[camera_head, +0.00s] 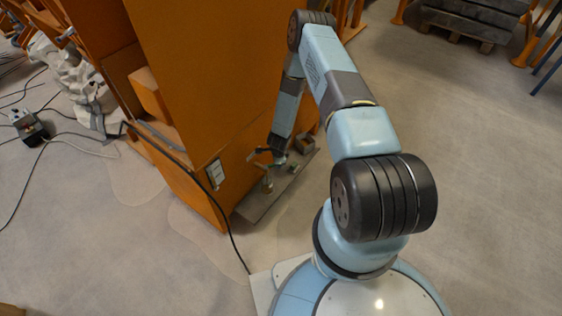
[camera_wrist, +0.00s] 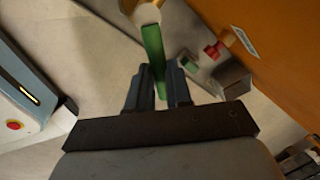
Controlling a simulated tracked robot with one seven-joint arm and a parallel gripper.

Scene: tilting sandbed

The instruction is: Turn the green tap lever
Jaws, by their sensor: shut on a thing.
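The green tap lever (camera_wrist: 153,50) is a long green bar in the wrist view. It runs down from a pale round tap head (camera_wrist: 147,14) at the top to between my fingers. My gripper (camera_wrist: 161,78) is shut on the lower end of the lever, with one dark finger on each side. In the head view my gripper (camera_head: 267,155) is small, low beside the orange cabinet, at a tap (camera_head: 267,184) standing on a grey plate. The lever itself is too small to make out clearly there.
The tall orange cabinet (camera_head: 215,70) stands close by my arm. In the wrist view a red fitting (camera_wrist: 216,49), a small green part (camera_wrist: 187,64) and a grey block (camera_wrist: 232,80) are near the lever. A cable (camera_head: 228,232) crosses the floor. Open floor (camera_head: 490,180) lies to the right.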

